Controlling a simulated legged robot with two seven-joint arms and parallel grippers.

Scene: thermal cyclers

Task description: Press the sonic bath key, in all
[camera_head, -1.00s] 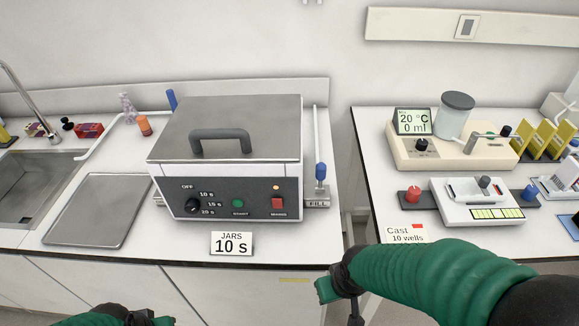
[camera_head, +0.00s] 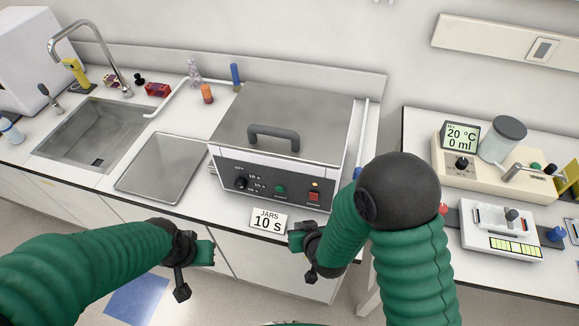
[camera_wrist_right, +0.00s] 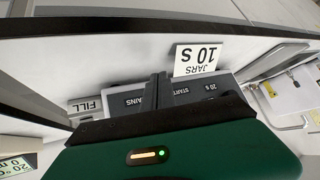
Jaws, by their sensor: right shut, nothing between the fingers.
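The sonic bath (camera_head: 290,115) is a steel box with a handled lid on the counter. Its dark front panel carries a knob (camera_head: 241,183), a green START button (camera_head: 279,189) and a red MAINS switch (camera_head: 314,196) under a small amber light. My right gripper (camera_head: 297,240) is in front of and below the panel, apart from it, beside the JARS 10 s card (camera_head: 268,220). In the right wrist view its dark fingers (camera_wrist_right: 160,92) are shut and empty; the START and MAINS labels show beyond, the keys hidden. My left gripper (camera_head: 205,252) is before the counter's front; its fingers are unclear.
A steel tray (camera_head: 160,168) and a sink (camera_head: 92,132) are left of the bath. A dispenser (camera_head: 470,160) and a gel casting unit (camera_head: 500,230) stand on the right counter, across a gap. Small bottles stand behind the tray.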

